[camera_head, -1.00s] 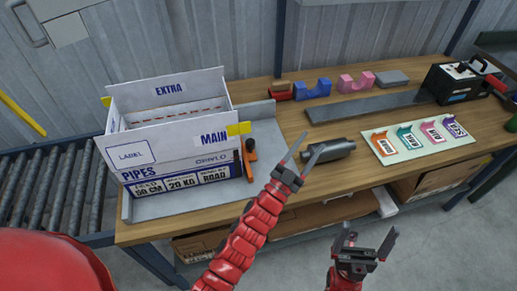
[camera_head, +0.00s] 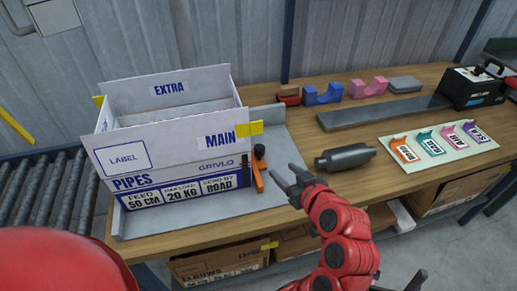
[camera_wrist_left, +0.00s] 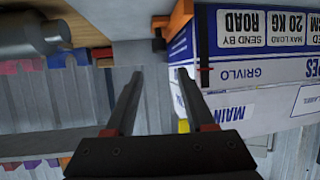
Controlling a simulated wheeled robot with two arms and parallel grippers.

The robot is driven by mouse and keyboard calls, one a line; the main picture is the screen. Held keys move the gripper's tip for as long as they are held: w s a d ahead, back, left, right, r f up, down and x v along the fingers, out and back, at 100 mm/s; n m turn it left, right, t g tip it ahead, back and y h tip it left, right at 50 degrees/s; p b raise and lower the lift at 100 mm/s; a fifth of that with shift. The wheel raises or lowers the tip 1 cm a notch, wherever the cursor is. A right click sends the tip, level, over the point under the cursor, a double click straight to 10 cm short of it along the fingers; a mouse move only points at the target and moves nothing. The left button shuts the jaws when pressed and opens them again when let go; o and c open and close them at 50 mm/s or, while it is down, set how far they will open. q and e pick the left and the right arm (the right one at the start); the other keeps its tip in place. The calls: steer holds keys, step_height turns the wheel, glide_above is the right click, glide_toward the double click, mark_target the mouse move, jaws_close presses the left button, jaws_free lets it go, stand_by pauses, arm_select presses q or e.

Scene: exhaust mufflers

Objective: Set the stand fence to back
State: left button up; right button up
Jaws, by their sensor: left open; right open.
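The grey stand (camera_head: 148,220) lies on the bench under a white carton (camera_head: 170,150), with a raised grey edge behind. An orange piece with a black knob (camera_head: 258,168), perhaps the fence's handle, stands at the carton's right side. It also shows at the top of the left wrist view (camera_wrist_left: 180,18). My left gripper (camera_head: 284,172) is open and empty, just right of the orange piece and apart from it. In the left wrist view its fingers (camera_wrist_left: 160,75) point towards the knob and the carton's edge. My right gripper (camera_head: 415,279) barely shows at the bottom edge.
A grey muffler (camera_head: 345,157) lies right of my left gripper. Behind are blue (camera_head: 323,94) and pink (camera_head: 368,88) cradles and a dark flat bar (camera_head: 380,112). A board with coloured tags (camera_head: 437,147) is at the right. A roller conveyor (camera_head: 45,205) is at the left.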

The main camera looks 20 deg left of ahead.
mark_target(262, 151)
arm_select(q)
steer(key=p+x, duration=0.1)
steer(key=x, duration=1.6)
steer(key=shift+r, duration=0.15)
jaws_close()
stand_by(0.8)
